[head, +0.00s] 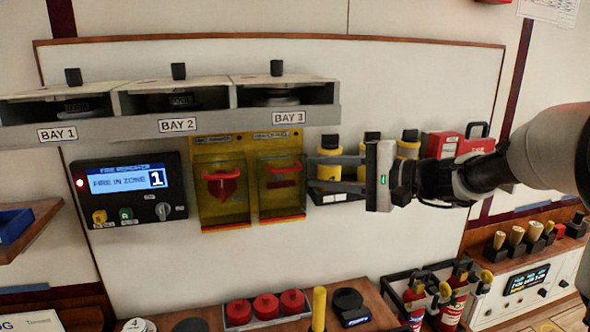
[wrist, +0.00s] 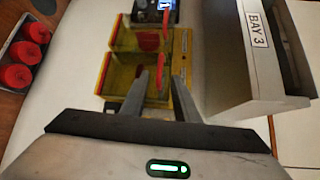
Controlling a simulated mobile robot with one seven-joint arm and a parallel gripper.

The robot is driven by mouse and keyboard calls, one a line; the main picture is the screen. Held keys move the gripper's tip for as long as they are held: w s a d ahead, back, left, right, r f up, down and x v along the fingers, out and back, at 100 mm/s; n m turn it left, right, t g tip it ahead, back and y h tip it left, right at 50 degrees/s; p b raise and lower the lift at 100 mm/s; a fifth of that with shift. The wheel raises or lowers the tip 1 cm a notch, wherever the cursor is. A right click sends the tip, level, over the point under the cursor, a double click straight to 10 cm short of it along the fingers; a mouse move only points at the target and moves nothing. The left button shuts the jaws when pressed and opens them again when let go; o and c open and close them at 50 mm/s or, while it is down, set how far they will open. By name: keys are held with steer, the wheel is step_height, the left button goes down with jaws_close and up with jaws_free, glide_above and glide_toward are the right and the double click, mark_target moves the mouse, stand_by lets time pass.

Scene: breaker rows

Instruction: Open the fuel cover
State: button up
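Two clear yellow-tinted covers with red lower lips sit side by side on a yellow wall panel: a left cover (head: 220,205) and a right cover (head: 281,200). Both look shut, with red parts behind them. Their small labels are too blurred to read, so I cannot tell which is the fuel cover. My gripper (head: 308,172) is open at the right edge of the right cover, fingers pointing left.
A grey shelf with the BAY 3 box (head: 285,94) juts out above the covers. A fire indicator panel (head: 130,189) is to their left. Several yellow-and-black cylinders (head: 329,165) stand behind my gripper. Red caps (head: 265,306) and a yellow upright handle (head: 319,308) are on the bench below.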

mark_target(290, 170)
steer(key=x, duration=0.6)
steer(key=shift+w+a, duration=0.2)
steer(key=shift+a, duration=0.15)
jaws_close()
